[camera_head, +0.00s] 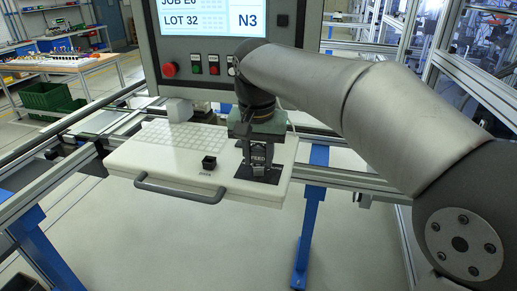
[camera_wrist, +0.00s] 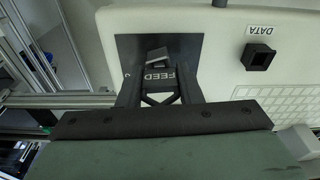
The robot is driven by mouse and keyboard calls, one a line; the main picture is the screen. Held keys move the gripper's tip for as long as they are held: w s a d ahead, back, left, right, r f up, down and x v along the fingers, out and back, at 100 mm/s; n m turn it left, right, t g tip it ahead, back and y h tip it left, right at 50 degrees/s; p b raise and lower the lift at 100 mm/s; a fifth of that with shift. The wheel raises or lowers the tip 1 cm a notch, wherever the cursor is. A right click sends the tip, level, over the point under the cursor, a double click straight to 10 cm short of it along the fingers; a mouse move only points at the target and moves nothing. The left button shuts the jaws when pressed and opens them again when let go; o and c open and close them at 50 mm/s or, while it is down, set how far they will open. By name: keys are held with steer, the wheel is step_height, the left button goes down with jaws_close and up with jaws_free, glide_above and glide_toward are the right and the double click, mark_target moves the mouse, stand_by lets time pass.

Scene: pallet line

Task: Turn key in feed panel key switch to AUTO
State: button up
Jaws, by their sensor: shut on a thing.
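A small grey key (camera_wrist: 157,54) stands at the switch there. My gripper (camera_head: 258,146) points down over the plate. In the wrist view my gripper (camera_wrist: 160,90) has its two dark fingers on either side of the key, shut on it. The fingers hide part of the switch and lettering. I cannot read an AUTO mark or the key's exact angle.
A black DATA socket (camera_head: 208,162) stands on the console (camera_head: 145,165), left of the plate. A grey handle (camera_head: 180,190) runs along its front edge. Behind are a keyboard (camera_head: 185,134), a screen (camera_head: 207,18) and a red stop button (camera_head: 169,69).

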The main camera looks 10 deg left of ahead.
steer(key=shift+m, duration=0.9)
steer(key=m+p, duration=0.1)
steer(key=m, duration=0.2)
steer(key=shift+r+h+p, duration=0.15)
steer(key=shift+h+p, duration=0.15)
steer(key=m+p, duration=0.1)
steer(key=m, duration=0.3)
steer(key=shift+m, duration=0.4)
steer(key=o, duration=0.7)
steer(key=shift+m, duration=0.3)
steer(key=o, duration=0.8)
